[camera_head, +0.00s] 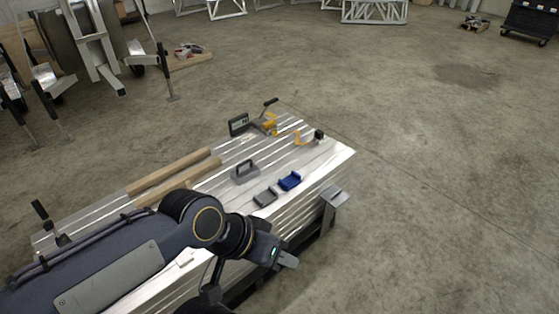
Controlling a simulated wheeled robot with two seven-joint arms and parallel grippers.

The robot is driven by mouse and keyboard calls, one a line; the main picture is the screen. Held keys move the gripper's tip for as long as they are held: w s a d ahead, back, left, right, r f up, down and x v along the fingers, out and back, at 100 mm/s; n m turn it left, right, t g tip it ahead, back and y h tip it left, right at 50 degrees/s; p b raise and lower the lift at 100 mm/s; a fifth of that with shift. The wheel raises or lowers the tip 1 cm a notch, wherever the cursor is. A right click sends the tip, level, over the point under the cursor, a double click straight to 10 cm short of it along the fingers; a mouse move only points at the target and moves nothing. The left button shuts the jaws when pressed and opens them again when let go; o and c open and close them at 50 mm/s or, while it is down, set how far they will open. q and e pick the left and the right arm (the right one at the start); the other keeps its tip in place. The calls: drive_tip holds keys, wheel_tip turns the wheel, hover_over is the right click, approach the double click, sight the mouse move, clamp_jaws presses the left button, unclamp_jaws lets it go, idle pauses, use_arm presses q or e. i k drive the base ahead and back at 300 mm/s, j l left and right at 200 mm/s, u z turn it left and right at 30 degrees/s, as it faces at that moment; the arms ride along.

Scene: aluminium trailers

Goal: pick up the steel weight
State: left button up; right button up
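The steel weight (245,174) looks like the grey block with a dark arched handle on top. It stands upright on the stack of aluminium profiles (318,158), near the middle of its right half. My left arm comes in from the left across the front of the stack. My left gripper (288,260) is at the near edge of the stack, in front of the weight and to its right in the picture, apart from it. Its fingers are too small and turned away to show whether they are open or shut. My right gripper is not in view.
A grey block (265,198) and a blue block (289,182) lie just right of the weight. Wooden battens (175,173) lie to its left. A yellow tool (268,122) and a small dark display (239,124) stand behind.

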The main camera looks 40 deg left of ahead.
sight(246, 171)
drive_tip(key=i+l, duration=0.1)
drive_tip(key=i, duration=0.35)
drive_tip(key=i+u, duration=0.15)
drive_tip(key=i, duration=0.3)
drive_tip(key=i+u, duration=0.15)
drive_tip(key=u, duration=0.3)
drive_tip(key=i+l+u, duration=0.1)
drive_tip(key=u, duration=0.3)
drive_tip(key=i+l+u, duration=0.15)
drive_tip(key=u, duration=0.3)
drive_tip(key=i+u, duration=0.15)
drive_tip(key=u, duration=0.25)
drive_tip(key=i+l+u, duration=0.1)
drive_tip(key=u, duration=0.3)
drive_tip(key=i+l+u, duration=0.1)
drive_tip(key=u, duration=0.3)
drive_tip(key=i+l+u, duration=0.2)
drive_tip(key=u, duration=0.2)
drive_tip(key=i+l+u, duration=0.15)
drive_tip(key=u, duration=0.25)
